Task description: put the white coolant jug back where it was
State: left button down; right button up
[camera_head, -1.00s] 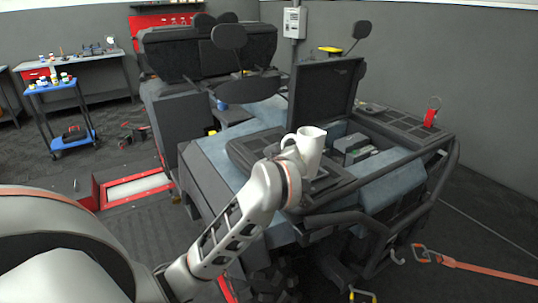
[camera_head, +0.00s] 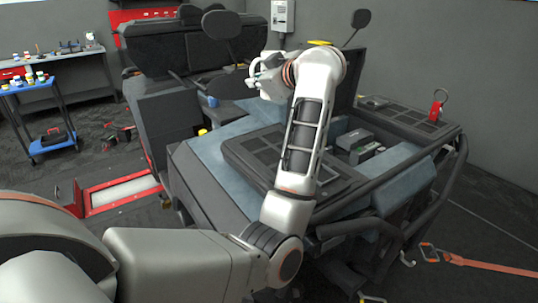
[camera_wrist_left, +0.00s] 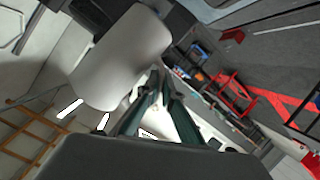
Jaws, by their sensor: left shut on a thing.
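In the head view my left gripper (camera_head: 259,72) is up above the vehicle's middle, in front of the seats. Pale shapes show at its tip, but my own wrist hides much of the jug there, and I cannot tell its tilt. My right gripper is not in view.
The open vehicle (camera_head: 215,165) fills the middle, with a front tray (camera_head: 265,155) partly behind my left arm. A red extinguisher-like item (camera_head: 435,111) stands on its right side. A blue cart (camera_head: 45,118) and a workbench (camera_head: 72,68) stand at the left.

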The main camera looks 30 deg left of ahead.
pick_arm(q)
jog(key=shift+f, duration=0.25)
jog(key=shift+d+f+b, duration=0.1)
jog(key=shift+f+b, duration=1)
jog(key=shift+f, duration=8.65)
jog(key=c, duration=2.2)
grip_release()
jog(key=shift+c, duration=0.2)
jog(key=shift+d+r, duration=0.1)
